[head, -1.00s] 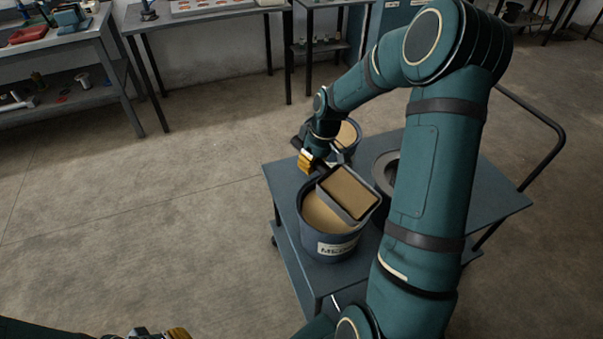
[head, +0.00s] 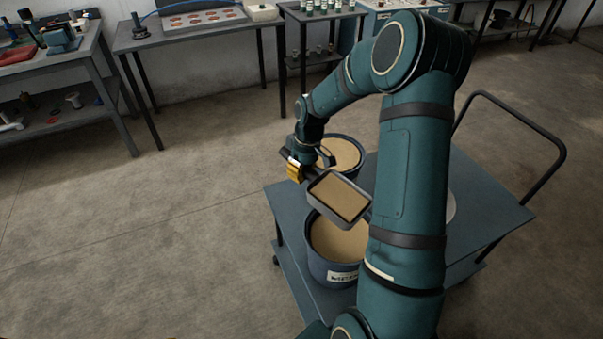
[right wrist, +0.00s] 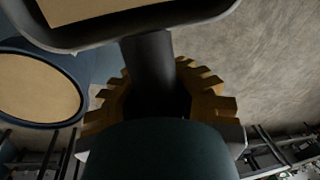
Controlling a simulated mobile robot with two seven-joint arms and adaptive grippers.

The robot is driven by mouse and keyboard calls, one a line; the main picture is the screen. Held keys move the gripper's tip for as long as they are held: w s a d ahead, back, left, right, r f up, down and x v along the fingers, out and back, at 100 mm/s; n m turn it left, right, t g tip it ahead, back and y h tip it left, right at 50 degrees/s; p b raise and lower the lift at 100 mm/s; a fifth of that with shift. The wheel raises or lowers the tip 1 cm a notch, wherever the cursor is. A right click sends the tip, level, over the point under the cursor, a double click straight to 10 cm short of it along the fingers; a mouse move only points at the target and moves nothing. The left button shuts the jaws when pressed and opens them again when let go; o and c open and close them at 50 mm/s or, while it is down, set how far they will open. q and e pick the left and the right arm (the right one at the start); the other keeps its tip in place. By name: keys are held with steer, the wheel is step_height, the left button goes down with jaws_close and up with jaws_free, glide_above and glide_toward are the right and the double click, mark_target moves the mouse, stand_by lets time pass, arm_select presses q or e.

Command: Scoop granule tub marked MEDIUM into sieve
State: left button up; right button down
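The front tub (head: 330,268) stands on the cart and holds tan granules. Its white label (head: 343,277) is partly covered by my right arm; it seems to read MEDIUM. My right gripper (head: 295,170), with yellow fingers, is shut on the handle of a grey scoop (head: 316,200). The scoop is full of tan granules and is held above the front tub's far rim. In the right wrist view the scoop's handle (right wrist: 150,70) runs between the yellow fingers (right wrist: 150,95). I cannot make out the sieve; my arm hides part of the cart top. My left gripper is out of view.
A second tub (head: 352,142) of tan granules stands behind the scoop. A pale round edge (head: 450,207) shows right of my arm on the cart (head: 480,200). The cart has a dark push handle (head: 545,140). Workbenches line the wall; the floor at left is clear.

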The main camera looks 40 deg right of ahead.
steer(key=shift+w+r+g+p, duration=0.15)
steer(key=shift+r+g+p, duration=0.55)
steer(key=shift+p, duration=0.3)
